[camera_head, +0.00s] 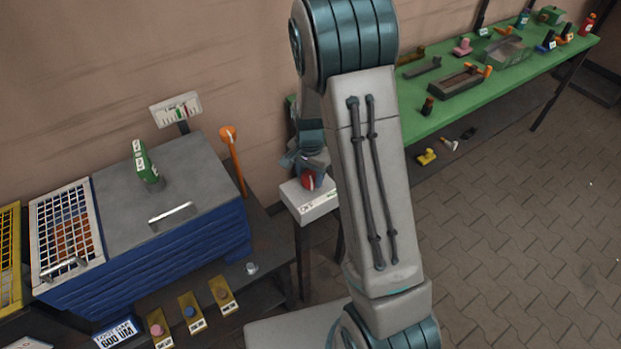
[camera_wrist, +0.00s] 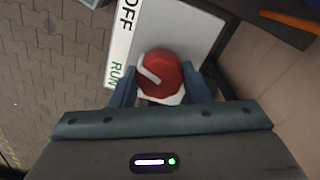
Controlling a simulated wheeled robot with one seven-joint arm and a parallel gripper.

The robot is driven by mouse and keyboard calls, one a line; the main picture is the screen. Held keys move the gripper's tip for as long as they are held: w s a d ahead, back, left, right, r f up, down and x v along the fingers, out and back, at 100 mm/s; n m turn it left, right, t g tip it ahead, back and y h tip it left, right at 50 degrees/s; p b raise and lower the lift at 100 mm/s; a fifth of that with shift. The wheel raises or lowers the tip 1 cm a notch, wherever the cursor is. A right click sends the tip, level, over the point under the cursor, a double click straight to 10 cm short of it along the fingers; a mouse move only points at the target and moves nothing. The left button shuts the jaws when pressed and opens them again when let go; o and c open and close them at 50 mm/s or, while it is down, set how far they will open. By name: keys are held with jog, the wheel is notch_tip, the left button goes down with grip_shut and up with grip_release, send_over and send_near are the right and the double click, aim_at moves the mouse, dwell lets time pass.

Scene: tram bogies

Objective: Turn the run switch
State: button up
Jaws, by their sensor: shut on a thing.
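The run switch is a red round knob (camera_wrist: 165,70) with a white mark, on a white box (camera_wrist: 185,30). In the wrist view the box's left edge carries the words OFF, farther up, and RUN, lower down. The white mark lies on the knob's left side; which word it points at I cannot tell. My gripper (camera_wrist: 160,82) has one finger on each side of the knob and is shut on it. In the head view the box (camera_head: 310,208) stands in the middle, with the knob (camera_head: 309,181) on top, partly hidden under my gripper (camera_head: 306,168).
A blue machine (camera_head: 165,245) with a grey lid stands left of the switch box, an orange-knobbed lever (camera_head: 233,155) between them. A green table (camera_head: 450,115) with several parts stands at the back right. My arm hides some of it. The paved floor at right is clear.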

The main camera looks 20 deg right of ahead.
aim_at(310, 176)
jog(key=n+b, duration=0.3)
jog(key=n, duration=0.3)
jog(key=shift+n+b, duration=0.3)
jog(key=shift+b, duration=0.05)
jog(key=n+b, duration=0.1)
jog(key=n, duration=0.4)
jog(key=shift+w+r+b, duration=0.1)
jog(key=shift+b, duration=0.3)
jog(key=shift+n, duration=0.3)
jog(key=o, duration=1)
notch_tip(310, 176, up, 14)
jog(key=shift+f+b, duration=0.1)
jog(key=shift+b, duration=0.2)
jog(key=s+m+t, duration=0.1)
jog(key=s, duration=0.6)
jog(key=s+m+t, duration=0.1)
jog(key=s, duration=0.6)
jog(key=s+t, duration=0.1)
jog(key=s, duration=0.6)
jog(key=shift+a+m, duration=0.15)
jog(key=shift+m, duration=0.25)
